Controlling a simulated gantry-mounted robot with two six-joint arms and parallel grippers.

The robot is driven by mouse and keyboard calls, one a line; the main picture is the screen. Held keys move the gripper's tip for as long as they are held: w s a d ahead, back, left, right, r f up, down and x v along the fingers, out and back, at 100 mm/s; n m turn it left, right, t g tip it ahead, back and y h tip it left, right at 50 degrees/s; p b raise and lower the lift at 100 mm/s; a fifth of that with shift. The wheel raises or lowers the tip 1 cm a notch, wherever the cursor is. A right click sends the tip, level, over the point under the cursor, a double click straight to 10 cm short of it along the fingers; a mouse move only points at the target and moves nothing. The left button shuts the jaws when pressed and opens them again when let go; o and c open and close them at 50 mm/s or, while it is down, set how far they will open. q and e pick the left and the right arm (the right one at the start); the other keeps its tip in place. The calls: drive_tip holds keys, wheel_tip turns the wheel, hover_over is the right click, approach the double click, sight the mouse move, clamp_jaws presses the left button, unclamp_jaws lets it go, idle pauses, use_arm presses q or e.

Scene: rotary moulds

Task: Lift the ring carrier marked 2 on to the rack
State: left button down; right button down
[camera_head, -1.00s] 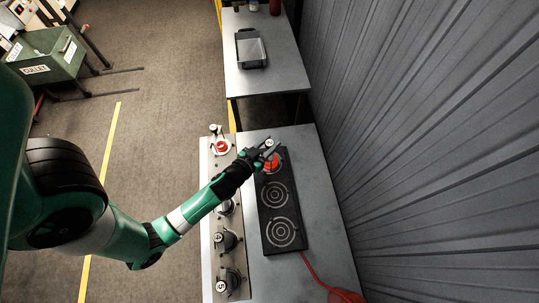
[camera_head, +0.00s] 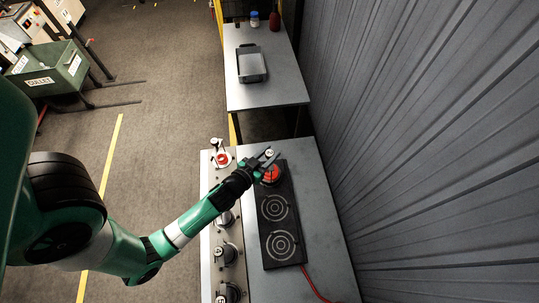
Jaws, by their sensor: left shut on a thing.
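My left gripper (camera_head: 264,160) reaches in from the left. It is shut on a small carrier with a pale round top (camera_head: 269,153), above the far end of a black plate (camera_head: 264,244). The mark on its top is too small to read surely. A red, glowing-looking round spot (camera_head: 271,175) shows on the plate just below the gripper, partly covered by it. Several other dark carriers with pale tops, such as one (camera_head: 228,250), stand along a light strip (camera_head: 206,240) left of the plate. My right gripper is not in view.
A red and white fixture (camera_head: 222,159) stands at the strip's far end. A grey tray (camera_head: 252,66) lies on a separate back table (camera_head: 260,95). A red cable (camera_head: 316,284) leaves the plate's near end. A ribbed wall (camera_head: 430,130) closes off the right.

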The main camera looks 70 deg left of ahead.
use_arm(q)
drive_tip(key=s+d+r, duration=0.8)
drive_tip(key=s+r, duration=0.2)
drive_tip(key=s, duration=0.1)
drive_tip(key=shift+s+r+b, duration=0.3)
drive_tip(key=shift+s+b, duration=0.05)
drive_tip(key=shift+b, duration=0.1)
